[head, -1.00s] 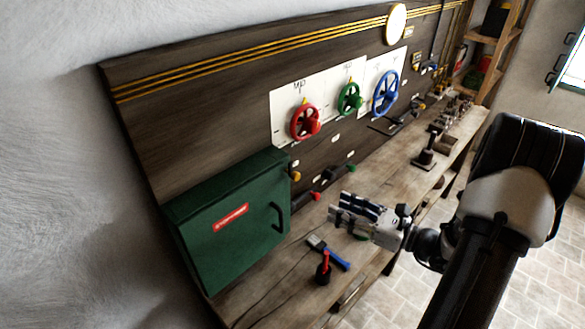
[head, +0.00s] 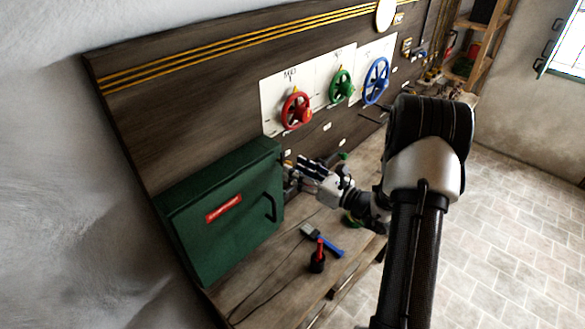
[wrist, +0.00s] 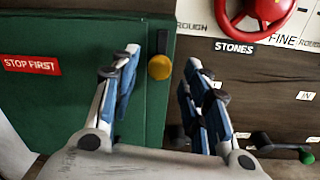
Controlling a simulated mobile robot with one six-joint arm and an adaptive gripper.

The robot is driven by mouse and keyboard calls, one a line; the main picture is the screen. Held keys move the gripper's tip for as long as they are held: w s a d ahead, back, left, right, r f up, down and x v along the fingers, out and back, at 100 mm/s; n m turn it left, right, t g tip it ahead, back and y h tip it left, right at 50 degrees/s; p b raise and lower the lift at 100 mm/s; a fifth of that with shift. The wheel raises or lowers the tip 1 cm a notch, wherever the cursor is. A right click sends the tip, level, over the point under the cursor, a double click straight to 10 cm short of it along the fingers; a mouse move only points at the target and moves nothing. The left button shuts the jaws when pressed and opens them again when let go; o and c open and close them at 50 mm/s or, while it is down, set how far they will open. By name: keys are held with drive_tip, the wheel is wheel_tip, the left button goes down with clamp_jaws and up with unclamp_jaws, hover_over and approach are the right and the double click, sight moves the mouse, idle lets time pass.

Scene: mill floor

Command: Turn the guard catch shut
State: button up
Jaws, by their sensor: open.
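The guard is a green box (head: 225,215) with a black handle and a red label. In the wrist view the green guard (wrist: 75,105) fills the left. What looks like its catch, a black upright bar with a round yellow knob (wrist: 160,67), sits at the guard's right edge. My gripper (head: 293,174) is beside that edge in the head view and hides the catch there. In the wrist view my gripper (wrist: 163,62) is open and empty, with the yellow knob between its fingertips in the picture. I cannot tell whether the fingers touch it.
A red handwheel (head: 296,110) is on the board above my gripper. A green-tipped lever (wrist: 290,150) is at the lower right of the wrist view. A blue-handled brush (head: 323,240) and a red-and-black tool (head: 318,258) are on the bench below.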

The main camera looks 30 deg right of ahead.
sight(284, 160)
drive_tip(key=shift+x, duration=1.15)
drive_tip(key=shift+c, duration=0.4)
clamp_jaws()
